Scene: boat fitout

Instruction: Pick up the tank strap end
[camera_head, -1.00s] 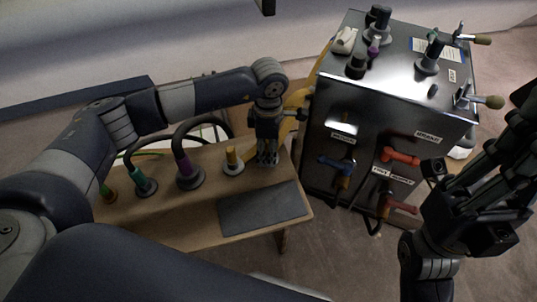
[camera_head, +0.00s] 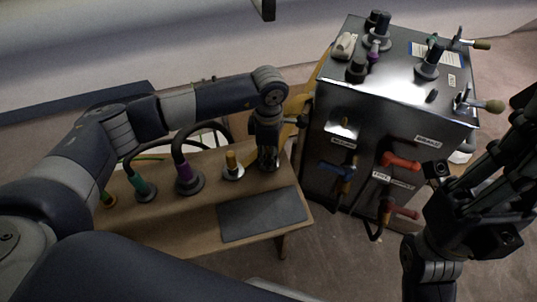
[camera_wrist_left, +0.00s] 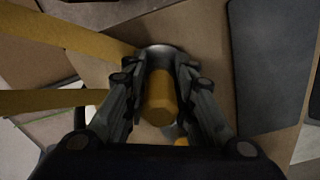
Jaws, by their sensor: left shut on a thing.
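The tank strap end is a yellow cylinder on a round metal base, seen in the left wrist view (camera_wrist_left: 160,98). A wide yellow strap (camera_wrist_left: 65,30) comes in toward it from the left there. My left gripper (camera_head: 268,160) points down over the bench and is shut on the strap end, one finger on each side of the cylinder. In the head view the fingers hide most of the strap end. I cannot tell whether its base is clear of the bench. My right gripper (camera_head: 485,205) hangs at the right, away from the bench; its fingers are unclear.
The wooden bench (camera_head: 180,235) carries a grey mat (camera_head: 262,213). Close left of my left gripper stands another yellow-topped post (camera_head: 232,165), then purple-marked (camera_head: 188,178) and green-marked (camera_head: 143,186) hose ends. A metal cabinet (camera_head: 390,110) with valve handles stands close on the right.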

